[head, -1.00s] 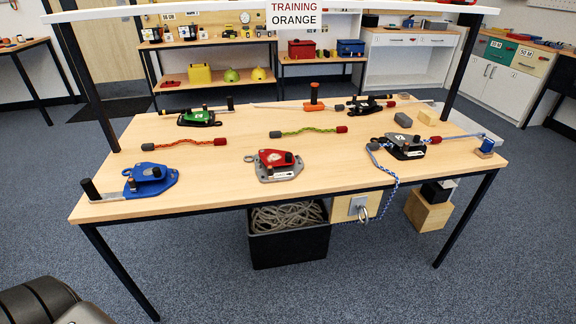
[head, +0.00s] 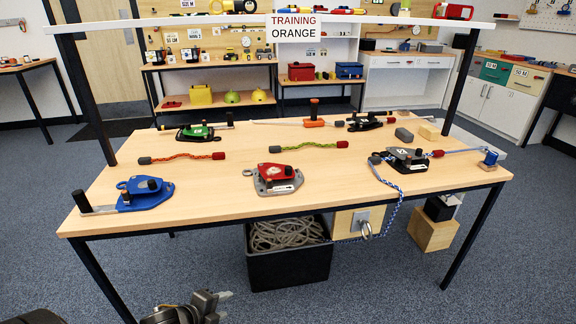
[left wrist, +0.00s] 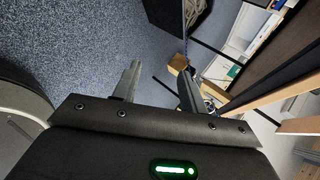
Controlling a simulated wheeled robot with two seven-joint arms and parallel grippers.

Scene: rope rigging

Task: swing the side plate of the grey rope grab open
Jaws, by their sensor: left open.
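The grey rope grab (head: 405,160), dark grey with a black knob, lies on the right part of the wooden table. A blue-and-white rope (head: 391,187) runs by it and hangs over the front edge. I cannot tell its side plate's exact position at this size. My left gripper (head: 224,305) is low at the bottom of the head view, in front of the table and far from the grab. In the left wrist view its two fingers (left wrist: 158,82) are apart with nothing between them. My right gripper is not in view.
A blue rope grab (head: 147,193) and a red one (head: 274,180) lie along the table front (head: 215,219). Green and black devices lie behind, with short cords between. A black rope bin (head: 288,267) and wooden blocks stand below. An overhead shelf (head: 180,21) spans the table.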

